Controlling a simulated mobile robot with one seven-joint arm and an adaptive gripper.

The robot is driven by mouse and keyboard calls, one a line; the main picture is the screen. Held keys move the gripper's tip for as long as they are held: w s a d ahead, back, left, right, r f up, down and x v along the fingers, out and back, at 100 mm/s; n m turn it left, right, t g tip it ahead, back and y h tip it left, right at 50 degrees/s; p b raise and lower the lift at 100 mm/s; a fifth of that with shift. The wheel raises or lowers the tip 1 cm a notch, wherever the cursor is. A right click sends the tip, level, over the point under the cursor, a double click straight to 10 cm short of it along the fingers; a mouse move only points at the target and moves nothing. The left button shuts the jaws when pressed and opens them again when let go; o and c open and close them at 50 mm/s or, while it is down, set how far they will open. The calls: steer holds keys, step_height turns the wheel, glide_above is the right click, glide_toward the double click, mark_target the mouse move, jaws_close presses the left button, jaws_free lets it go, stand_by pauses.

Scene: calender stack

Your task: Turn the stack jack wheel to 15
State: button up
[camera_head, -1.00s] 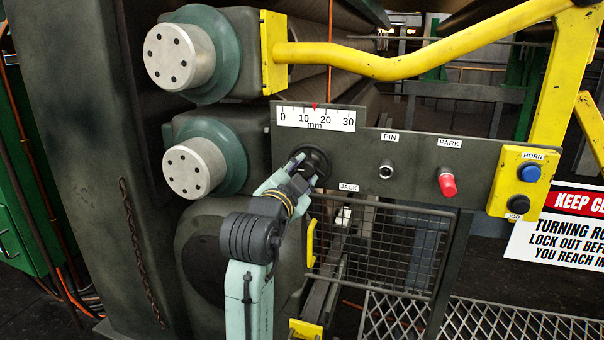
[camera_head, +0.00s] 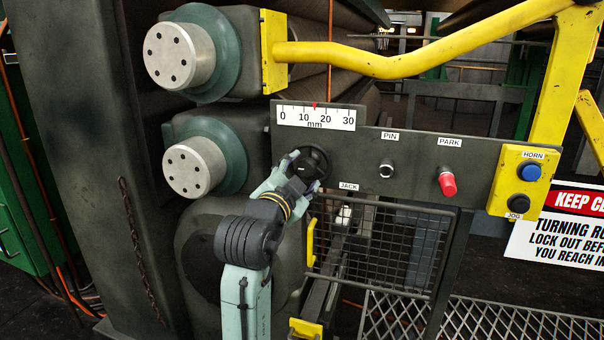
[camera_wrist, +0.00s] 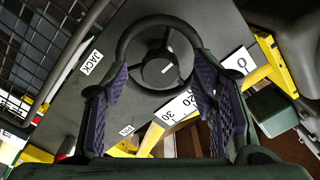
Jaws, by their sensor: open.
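The jack wheel (camera_head: 313,158) is a dark, round, spoked handwheel on the grey panel, above the JACK label (camera_head: 348,187). The mm scale (camera_head: 340,118) runs from 0 to 30. Its red pointer (camera_head: 314,105) stands about midway between 10 and 20. My gripper (camera_head: 304,172) is open in front of the wheel. In the wrist view the wheel (camera_wrist: 158,22) lies between and beyond my two purple-padded fingers (camera_wrist: 160,78), one at each side of the rim. They hide parts of its lower rim. I cannot tell whether they touch it.
On the panel right of the wheel are the PIN knob (camera_head: 386,169), the red PARK knob (camera_head: 447,184) and a yellow HORN/JOG box (camera_head: 515,182). A yellow rail (camera_head: 400,65) crosses above. A wire mesh guard (camera_head: 385,245) hangs below. Roll ends (camera_head: 195,167) stand at left.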

steer(key=v, duration=1)
steer(key=shift+s, duration=0.4)
steer(key=shift+a, duration=0.15)
